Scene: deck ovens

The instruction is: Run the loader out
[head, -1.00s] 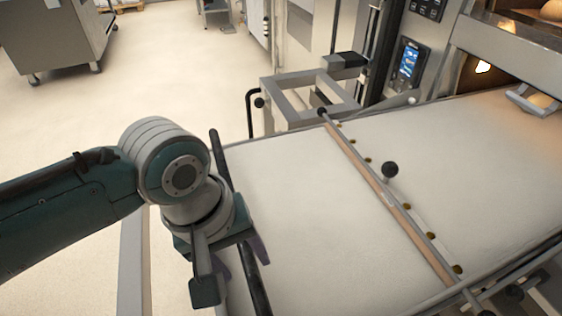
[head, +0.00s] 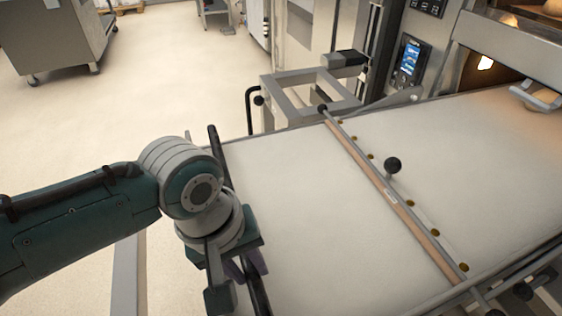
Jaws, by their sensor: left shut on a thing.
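The loader (head: 290,210) is a flat, pale belt bed in front of the deck oven, its far right end at the lit oven mouth (head: 487,62). A bar with a wooden strip (head: 375,180) and a black knob (head: 393,165) crosses the belt. A black handle bar (head: 222,168) runs along the loader's near left end. My left gripper (head: 254,266) is shut on this handle bar, toward its lower part; its fingers partly hide the bar. My right gripper is not in view.
A grey metal frame (head: 278,100) stands at the loader's far side, beside the oven's control panel (head: 409,60). A steel cabinet on castors (head: 60,35) stands at the upper left. The pale floor (head: 165,75) between is clear.

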